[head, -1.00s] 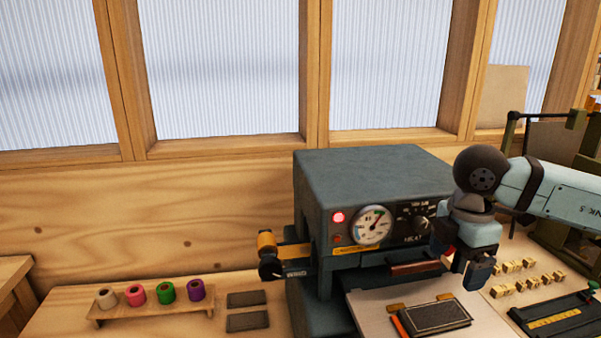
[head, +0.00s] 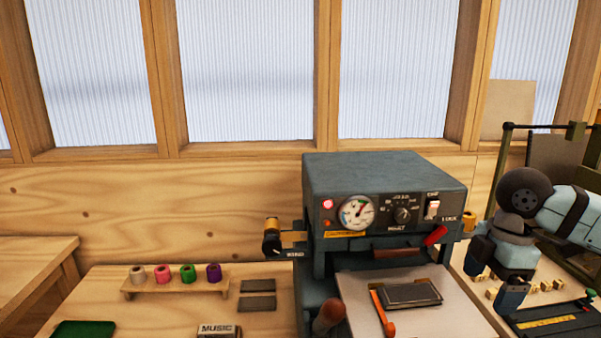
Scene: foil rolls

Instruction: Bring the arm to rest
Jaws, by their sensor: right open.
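My right gripper (head: 513,296) is at the right side of the head view, pointing down, to the right of the dark foil press (head: 385,180). It is open with nothing visible in it. My right arm comes in from the right edge. The gripper is apart from the press's pale bed (head: 447,305) and hangs in front of some small wooden type blocks, hiding part of them. My left gripper is out of the picture.
A gold roll (head: 271,239) sits at the press's left. A dark framed plate (head: 410,294) lies on the bed. A ruled tray (head: 548,322) is lower right.

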